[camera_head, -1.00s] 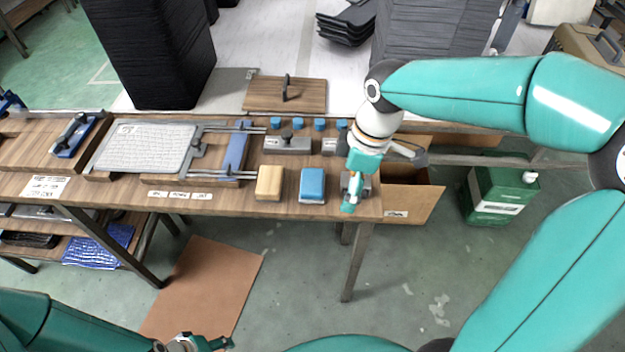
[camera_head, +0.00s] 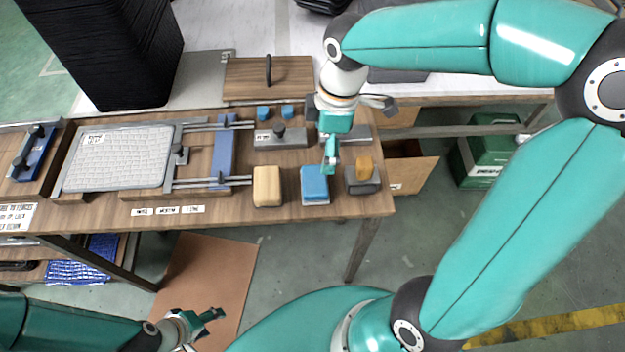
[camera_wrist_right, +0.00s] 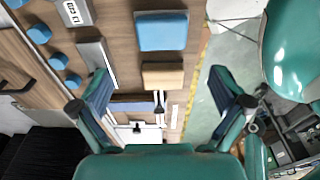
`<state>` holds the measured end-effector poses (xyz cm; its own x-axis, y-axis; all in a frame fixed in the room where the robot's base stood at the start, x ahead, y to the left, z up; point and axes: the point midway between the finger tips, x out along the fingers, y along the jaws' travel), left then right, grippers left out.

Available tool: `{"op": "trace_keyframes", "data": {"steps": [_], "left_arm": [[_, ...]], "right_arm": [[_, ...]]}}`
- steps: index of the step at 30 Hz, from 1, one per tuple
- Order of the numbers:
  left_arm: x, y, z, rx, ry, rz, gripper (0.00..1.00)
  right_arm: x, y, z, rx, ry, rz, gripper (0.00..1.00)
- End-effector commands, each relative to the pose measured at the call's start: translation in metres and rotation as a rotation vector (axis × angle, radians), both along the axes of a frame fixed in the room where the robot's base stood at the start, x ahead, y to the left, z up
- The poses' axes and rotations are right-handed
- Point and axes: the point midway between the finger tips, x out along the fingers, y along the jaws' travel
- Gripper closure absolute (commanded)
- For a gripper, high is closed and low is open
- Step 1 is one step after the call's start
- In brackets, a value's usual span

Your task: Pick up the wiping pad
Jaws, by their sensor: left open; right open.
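Pads stand in a row near the table's front edge: a tan block (camera_head: 267,187), a blue block (camera_head: 314,183) on a pale base, and a dark grey block (camera_head: 363,181) with an orange-brown top. No label shows which is the wiping pad; the blue block looks most like it. My right gripper (camera_head: 331,166) points down beside and above the blue block's right back corner, empty. In the right wrist view its spread fingers (camera_wrist_right: 160,78) frame the tan block (camera_wrist_right: 162,76), with the blue block (camera_wrist_right: 162,30) just beyond. My left gripper (camera_head: 210,316) is open and empty, low in front of the table.
A grey panel (camera_head: 117,160) lies in a wooden fixture at left, with a blue bar (camera_head: 223,153) beside it. Grey blocks with knobs (camera_head: 280,140) and small blue pieces (camera_head: 262,113) stand behind the pads. A wooden lid (camera_head: 266,78) lies farther back.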

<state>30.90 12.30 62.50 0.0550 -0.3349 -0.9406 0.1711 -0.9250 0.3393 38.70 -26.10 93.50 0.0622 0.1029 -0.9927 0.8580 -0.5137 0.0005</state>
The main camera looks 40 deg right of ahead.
Motion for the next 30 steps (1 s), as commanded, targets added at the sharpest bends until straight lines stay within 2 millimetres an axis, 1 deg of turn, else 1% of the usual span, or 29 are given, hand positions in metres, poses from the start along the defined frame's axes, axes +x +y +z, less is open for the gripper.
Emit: {"op": "trace_keyframes", "data": {"steps": [1,3,6,9,16,24,27,30], "left_arm": [[0.0,0.0,-0.002,0.0,0.0,0.0,0.47],[0.0,0.0,-0.004,0.0,-0.001,0.0,0.47],[0.0,0.0,-0.005,0.0,-0.001,0.0,0.47],[0.0,0.0,-0.006,0.0,-0.001,0.0,0.47],[0.0,0.0,-0.006,0.0,-0.001,-0.001,0.47],[0.0,0.0,-0.007,0.0,-0.001,0.0,0.47],[0.0,0.0,-0.008,0.0,-0.001,0.0,0.47],[0.0,0.0,-0.008,0.0,-0.001,0.0,0.47]], "right_arm": [[-0.002,0.001,-0.014,0.001,0.007,-0.002,0.0],[-0.001,0.001,-0.029,0.0,0.006,-0.005,0.0],[0.0,0.002,-0.047,0.0,0.005,-0.009,0.0],[0.001,0.003,-0.059,0.0,0.004,-0.009,0.0],[0.002,0.005,-0.071,0.0,0.003,-0.012,0.0],[0.005,0.013,-0.107,0.001,0.005,-0.012,0.0],[0.006,0.014,-0.115,0.001,0.003,-0.012,0.0],[0.006,0.014,-0.117,0.001,0.0,-0.012,0.0]]}}
